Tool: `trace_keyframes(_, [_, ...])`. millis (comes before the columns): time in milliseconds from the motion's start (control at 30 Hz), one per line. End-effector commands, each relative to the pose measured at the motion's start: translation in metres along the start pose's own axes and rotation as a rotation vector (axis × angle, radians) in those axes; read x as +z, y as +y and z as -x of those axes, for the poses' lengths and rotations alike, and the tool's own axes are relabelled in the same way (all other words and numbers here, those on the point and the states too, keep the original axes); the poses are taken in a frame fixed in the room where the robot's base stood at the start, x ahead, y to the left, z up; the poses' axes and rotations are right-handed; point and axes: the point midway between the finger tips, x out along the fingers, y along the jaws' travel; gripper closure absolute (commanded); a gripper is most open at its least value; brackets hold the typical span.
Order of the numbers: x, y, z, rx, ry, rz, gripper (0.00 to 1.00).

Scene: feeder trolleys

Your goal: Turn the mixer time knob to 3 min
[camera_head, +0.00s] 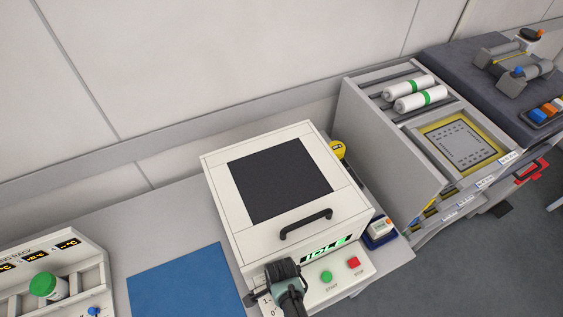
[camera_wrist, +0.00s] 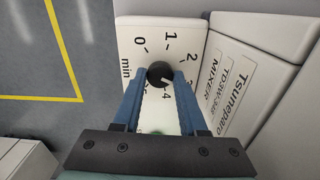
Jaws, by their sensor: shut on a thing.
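The mixer is a white box (camera_head: 222,188) with a dark square panel on its lid and a black handle (camera_head: 306,224). Its time knob (camera_wrist: 160,71) is small, round and black. A pale pointer line on the knob points to the lower right, towards the area between the hidden 3 and the 4. My gripper (camera_wrist: 160,79) is shut on the knob, one blue finger on each side. In the head view my gripper (camera_head: 283,272) hides the knob.
A green start button (camera_head: 326,277) and red stop button (camera_head: 353,263) sit right of my gripper, below a lit green display (camera_head: 327,247). A blue mat (camera_head: 187,281) lies left. A white rack (camera_head: 88,266) stands far left, a grey trolley (camera_head: 385,150) to the right.

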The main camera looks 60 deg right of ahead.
Motion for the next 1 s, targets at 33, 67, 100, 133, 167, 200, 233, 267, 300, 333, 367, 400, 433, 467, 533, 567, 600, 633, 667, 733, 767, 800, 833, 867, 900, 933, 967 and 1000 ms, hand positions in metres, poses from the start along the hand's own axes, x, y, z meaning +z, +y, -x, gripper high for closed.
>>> trace_keyframes(33, [0.0005,-0.0008,0.0006,-0.001,0.0,-0.004,1.0])
trace_keyframes(67, [0.0004,-0.0008,0.0005,-0.001,0.0,-0.007,1.0])
trace_keyframes(100, [0.0004,-0.0008,0.0005,-0.001,0.0,-0.01,1.0])
trace_keyframes(133, [0.0004,-0.0008,0.0005,-0.001,0.0,-0.011,1.0])
trace_keyframes(167, [0.0004,-0.0009,0.0005,-0.002,0.0,-0.012,1.0])
trace_keyframes(200, [0.0004,-0.0008,0.0005,-0.002,0.0,-0.012,1.0])
trace_keyframes(233, [0.0005,-0.0008,0.0005,-0.002,0.0,-0.012,1.0])
trace_keyframes(267, [0.0004,-0.0009,0.0005,-0.002,0.0,-0.012,1.0])
trace_keyframes(300, [0.0004,-0.0009,0.0005,-0.002,0.0,-0.012,1.0])
trace_keyframes(333, [0.0004,-0.0009,0.0005,-0.002,0.0,-0.012,1.0])
trace_keyframes(367, [0.0004,-0.0009,0.0005,-0.002,0.0,-0.012,1.0])
trace_keyframes(400, [0.0004,-0.0009,0.0005,-0.002,0.0,-0.011,1.0])
trace_keyframes(433, [0.0005,-0.0009,0.0005,-0.002,0.0,-0.011,1.0])
trace_keyframes(467, [0.0004,-0.0009,0.0005,-0.002,0.0,-0.011,1.0])
trace_keyframes(533, [0.0004,-0.0009,0.0005,-0.002,0.0,-0.011,0.46])
trace_keyframes(567, [0.0004,-0.0008,0.0005,-0.002,0.0,-0.011,0.4])
trace_keyframes(600, [0.0004,-0.0008,0.0005,-0.001,0.0,-0.011,0.33])
trace_keyframes(633, [0.0003,-0.0007,0.0004,-0.001,0.0,-0.011,0.28])
trace_keyframes(667, [0.0003,-0.0007,0.0004,-0.001,0.0,-0.011,0.28])
trace_keyframes(733, [0.0002,-0.0005,0.0003,-0.001,0.0,-0.011,0.28])
trace_keyframes(767, [0.0002,-0.0005,0.0003,-0.001,0.0,-0.011,0.28])
trace_keyframes(800, [0.0002,-0.0004,0.0002,-0.001,0.0,-0.011,0.28])
trace_keyframes(833, [0.0002,-0.0004,0.0002,-0.001,0.0,-0.011,0.28])
trace_keyframes(867, [0.0001,-0.0003,0.0002,-0.001,0.0,-0.011,0.28])
trace_keyframes(900, [0.0001,-0.0003,0.0004,-0.001,0.0,-0.011,0.28])
trace_keyframes(933, [0.0001,-0.0003,0.0008,-0.001,0.0,-0.011,0.28])
trace_keyframes(967, [0.0,-0.0002,0.0016,-0.001,0.0,-0.011,0.28])
trace_keyframes(1000, [-0.0001,-0.0001,0.0032,-0.001,0.0,-0.011,0.28])
